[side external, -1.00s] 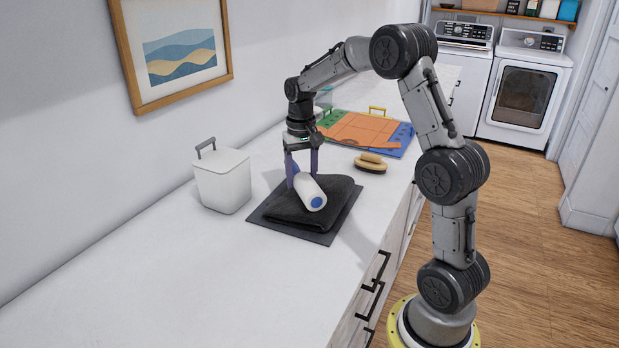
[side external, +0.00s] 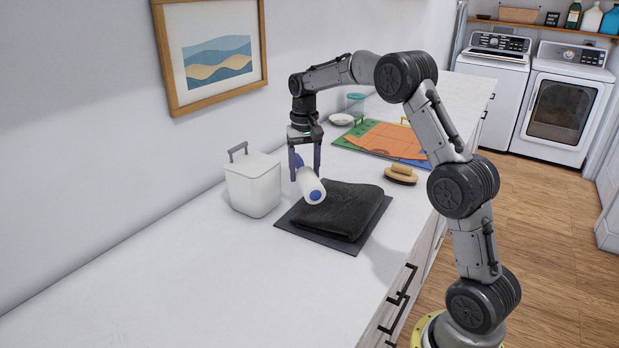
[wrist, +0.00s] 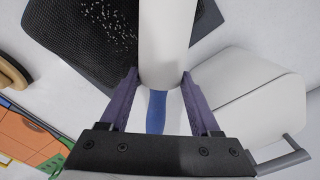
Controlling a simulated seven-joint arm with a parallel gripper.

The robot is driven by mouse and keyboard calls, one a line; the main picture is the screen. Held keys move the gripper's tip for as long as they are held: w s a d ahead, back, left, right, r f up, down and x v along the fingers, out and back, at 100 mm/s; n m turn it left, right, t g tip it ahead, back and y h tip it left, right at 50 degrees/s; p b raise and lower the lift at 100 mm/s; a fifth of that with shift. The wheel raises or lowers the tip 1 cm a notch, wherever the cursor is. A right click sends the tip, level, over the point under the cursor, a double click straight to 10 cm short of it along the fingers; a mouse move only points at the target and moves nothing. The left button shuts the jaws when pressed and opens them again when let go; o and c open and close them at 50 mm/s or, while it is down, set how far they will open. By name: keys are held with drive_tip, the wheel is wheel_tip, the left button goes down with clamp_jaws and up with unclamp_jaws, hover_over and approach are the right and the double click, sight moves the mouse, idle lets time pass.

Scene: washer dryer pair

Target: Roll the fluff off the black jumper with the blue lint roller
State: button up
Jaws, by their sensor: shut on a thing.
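The black jumper (side external: 345,212) lies folded on a dark grey mat (side external: 318,238) on the counter. Pale specks of fluff (wrist: 108,18) show on it in the wrist view. My gripper (side external: 305,175) is shut on the lint roller (side external: 309,184), with its blue handle (wrist: 155,112) between the purple fingers. The roller's white roll (wrist: 163,40) points away from the gripper, over the jumper's left edge. Its blue end cap faces the side camera. I cannot tell if the roll touches the jumper or is just above it.
A white lidded bin (side external: 253,186) with a handle stands close left of the mat. A wooden brush (side external: 401,174) lies to the right. Behind are a green, orange and blue board (side external: 385,140), a small white dish (side external: 341,119) and a jar (side external: 355,104). The front counter is clear.

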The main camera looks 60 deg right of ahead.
sight(355, 197)
drive_tip(key=shift+r, duration=3)
drive_tip(key=shift+s+d+f, duration=0.2)
drive_tip(key=shift+d+f, duration=0.35)
drive_tip(key=shift+f, duration=0.6)
drive_tip(key=shift+s+d+f, duration=0.25)
drive_tip(key=shift+d+f, duration=0.35)
drive_tip(key=shift+f, duration=0.55)
drive_tip(key=shift+s+d+f, duration=0.2)
drive_tip(key=shift+d+f, duration=0.35)
drive_tip(key=shift+f, duration=0.6)
drive_tip(key=shift+s+f, duration=0.4)
drive_tip(key=shift+f, duration=0.1)
drive_tip(key=shift+c, duration=0.7)
drive_tip(key=shift+s+d, duration=0.15)
drive_tip(key=shift+s, duration=2.55)
drive_tip(key=shift+s+d, duration=0.15)
drive_tip(key=shift+s, duration=2.5)
drive_tip(key=shift+w+a+f, duration=0.1)
drive_tip(key=shift+w+a, duration=0.1)
drive_tip(key=shift+w, duration=2.7)
drive_tip(key=shift+w+a, duration=0.15)
drive_tip(key=shift+w, duration=2.7)
drive_tip(key=shift+w+r, duration=0.1)
drive_tip(key=shift+r, duration=0.15)
wheel_tip(355, 197, up, 8)
drive_tip(key=shift+f, duration=0.25)
